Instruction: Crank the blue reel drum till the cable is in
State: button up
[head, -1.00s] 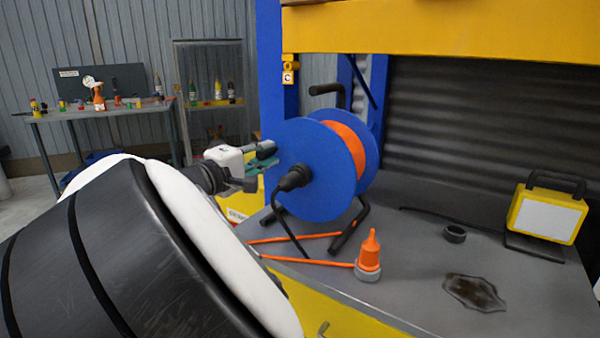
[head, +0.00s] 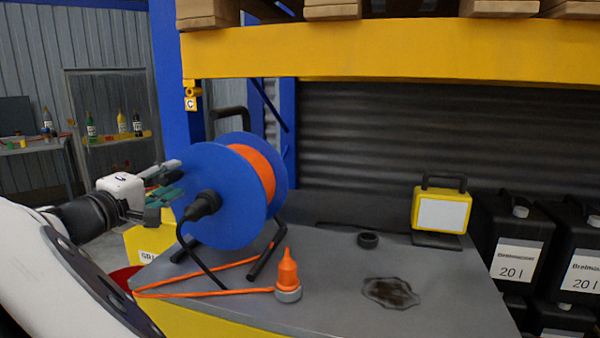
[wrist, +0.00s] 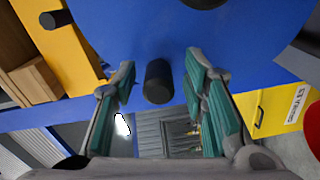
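The blue reel drum (head: 215,225) stands on a black tube frame on the grey bench, with orange cable (head: 262,172) wound between its discs. More orange cable (head: 205,293) lies on the bench, running to an orange cone-shaped end piece (head: 287,272) with a grey base. A black hub (head: 205,205) sits at the disc's middle. My gripper (head: 170,183) is at the drum's left edge. In the wrist view my gripper (wrist: 160,82) is open, its teal-padded fingers on either side of a black crank knob (wrist: 158,82). Gaps show between knob and both fingers.
Black canisters (head: 512,240) stand at the right. A blue post (head: 178,90) and yellow beam (head: 380,48) frame the bench.

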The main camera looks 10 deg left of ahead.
jog(key=shift+r, duration=0.15)
notch_tip(320, 180, up, 10)
jog(key=shift+f, duration=0.1)
dwell(0.5)
